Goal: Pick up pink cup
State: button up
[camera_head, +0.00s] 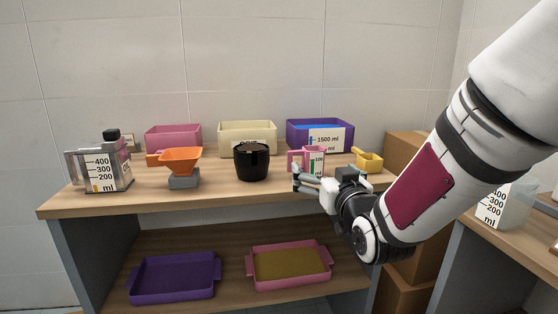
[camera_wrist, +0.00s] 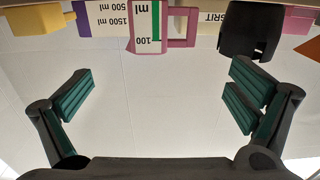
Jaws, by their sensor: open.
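The pink cup (camera_head: 309,154) stands on the upper shelf near its right front, with a square handle on its left and a white label marked 100. In the wrist view the pink cup (camera_wrist: 167,22) appears upside down at the top edge, partly cut off. My gripper (camera_head: 297,178) is in front of the cup, near the shelf's front edge. In the wrist view my gripper (camera_wrist: 162,95) has its fingers spread wide, with nothing between them. The cup lies beyond the fingertips, roughly midway between them, apart from both.
A black pot (camera_head: 251,163) stands left of the cup and a yellow cup (camera_head: 368,161) to its right. A purple bin (camera_head: 294,136) is behind.

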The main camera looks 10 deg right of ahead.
aim_at(310, 157)
jog(key=shift+w+a+p, duration=0.1)
jog(key=shift+w+p, duration=0.85)
jog(key=shift+p, duration=1.55)
jog(key=w+b, duration=0.1)
jog(key=w, duration=0.4)
jog(key=shift+w+f, duration=0.1)
jog(key=shift+f, duration=0.05)
jog(key=shift+w+a+b, duration=0.15)
jog(key=shift+w+b, duration=0.35)
jog(key=shift+w, duration=0.95)
jog(key=shift+w+a+b, duration=0.1)
jog(key=shift+w+b, duration=0.35)
jog(key=shift+w, duration=1)
jog(key=c, duration=1.2)
